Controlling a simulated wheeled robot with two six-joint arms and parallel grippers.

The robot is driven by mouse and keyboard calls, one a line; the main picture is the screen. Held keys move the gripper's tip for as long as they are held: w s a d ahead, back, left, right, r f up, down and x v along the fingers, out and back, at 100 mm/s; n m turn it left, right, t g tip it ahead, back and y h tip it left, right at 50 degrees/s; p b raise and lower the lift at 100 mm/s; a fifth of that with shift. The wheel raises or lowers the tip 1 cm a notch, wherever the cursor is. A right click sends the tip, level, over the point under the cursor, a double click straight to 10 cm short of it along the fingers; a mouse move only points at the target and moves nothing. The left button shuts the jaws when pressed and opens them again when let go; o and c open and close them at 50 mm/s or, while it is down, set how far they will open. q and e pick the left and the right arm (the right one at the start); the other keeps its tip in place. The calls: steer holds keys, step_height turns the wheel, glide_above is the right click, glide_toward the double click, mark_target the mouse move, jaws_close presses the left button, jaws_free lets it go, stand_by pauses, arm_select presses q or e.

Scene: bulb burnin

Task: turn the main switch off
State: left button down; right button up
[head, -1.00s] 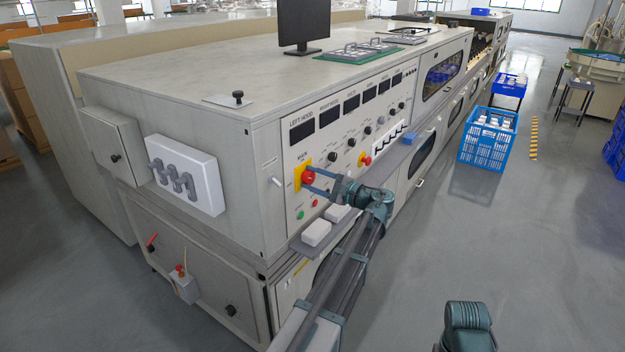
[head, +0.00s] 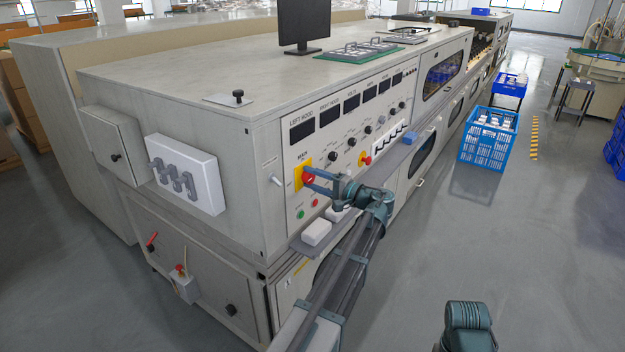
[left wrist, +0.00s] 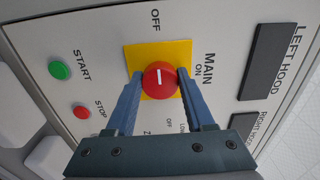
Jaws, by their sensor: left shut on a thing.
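The main switch is a red knob (left wrist: 160,78) with a white mark, set on a yellow plate (left wrist: 133,57). It also shows on the panel in the head view (head: 308,177). In the left wrist view the white mark runs up and down, in line with the OFF label above the knob. The ON label is to the right, beside MAIN. My left gripper (left wrist: 159,76) is shut on the knob, one finger on each side. In the head view my left gripper (head: 311,178) reaches the knob from the right.
A green start button (left wrist: 60,70) and a red stop button (left wrist: 82,112) sit close to the switch. A second red knob (head: 366,160) is farther along the panel. A shelf with white boxes (head: 316,232) juts out below.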

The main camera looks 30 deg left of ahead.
arm_select(q)
steer(key=shift+s, duration=0.1)
stand_by(0.3)
steer(key=shift+c, duration=1.3)
jaws_free()
steer(key=shift+d, duration=0.1)
steer(key=s+d, duration=0.1)
steer(key=d, duration=1.2)
steer(key=shift+d, duration=0.35)
